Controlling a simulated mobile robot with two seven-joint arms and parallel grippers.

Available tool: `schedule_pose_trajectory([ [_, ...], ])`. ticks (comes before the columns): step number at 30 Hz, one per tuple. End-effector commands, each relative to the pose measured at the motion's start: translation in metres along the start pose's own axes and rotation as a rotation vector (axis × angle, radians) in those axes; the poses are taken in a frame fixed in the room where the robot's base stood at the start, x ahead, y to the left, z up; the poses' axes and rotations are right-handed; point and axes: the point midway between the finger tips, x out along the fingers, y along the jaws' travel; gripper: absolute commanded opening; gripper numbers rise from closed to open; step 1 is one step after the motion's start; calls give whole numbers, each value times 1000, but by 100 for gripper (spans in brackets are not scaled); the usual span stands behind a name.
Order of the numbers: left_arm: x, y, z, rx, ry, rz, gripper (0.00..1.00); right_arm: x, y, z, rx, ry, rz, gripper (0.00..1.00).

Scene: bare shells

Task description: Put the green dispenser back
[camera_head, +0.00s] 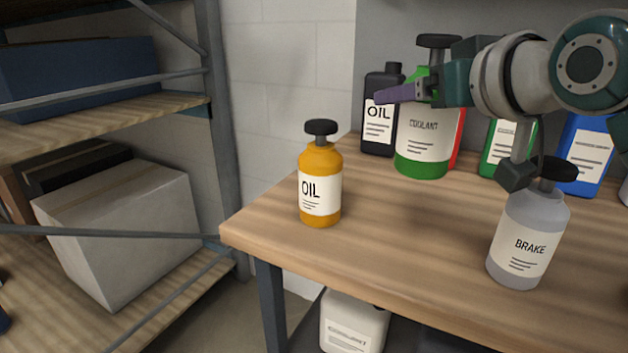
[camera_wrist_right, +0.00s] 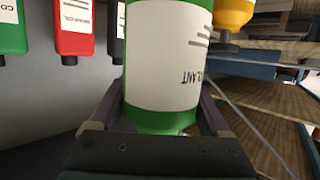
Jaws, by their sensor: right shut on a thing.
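The green dispenser (camera_head: 422,160), with a white COOLANT label and a black pump top, is upright at the back of the wooden workbench (camera_head: 400,235). My right gripper (camera_head: 412,92) reaches in from the right and is shut around its upper body. In the right wrist view the green dispenser (camera_wrist_right: 165,60) fills the space between the two fingers of the gripper (camera_wrist_right: 162,112). I cannot tell whether its base touches the bench. My left gripper is not in view.
An orange OIL dispenser (camera_head: 320,160) stands near the left bench edge and a grey BRAKE dispenser (camera_head: 515,270) front right. Behind are a black OIL bottle (camera_head: 377,145), a red bottle (camera_head: 459,135), a green bottle (camera_head: 492,165) and a blue bottle (camera_head: 580,178). The bench's middle is clear.

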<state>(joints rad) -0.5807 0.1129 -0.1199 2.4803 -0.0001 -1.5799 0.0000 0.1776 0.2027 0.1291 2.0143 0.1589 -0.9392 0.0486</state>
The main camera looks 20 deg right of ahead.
Motion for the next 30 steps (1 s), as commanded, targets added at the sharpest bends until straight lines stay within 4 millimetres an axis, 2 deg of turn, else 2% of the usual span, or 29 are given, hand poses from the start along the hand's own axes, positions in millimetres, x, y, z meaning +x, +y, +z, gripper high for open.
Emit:
schedule_pose_trajectory([
  [1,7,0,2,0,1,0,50,5,0,18,2,-3,0,0],
  [6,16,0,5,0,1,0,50,17,0,54,0,1,0,0],
  [13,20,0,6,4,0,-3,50,23,0,74,0,3,-1,0],
  [18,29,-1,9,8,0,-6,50,31,0,100,0,2,-1,0],
  [22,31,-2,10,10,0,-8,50,34,0,110,0,5,-1,0],
  [30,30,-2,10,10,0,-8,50,34,0,110,0,5,-1,0],
])
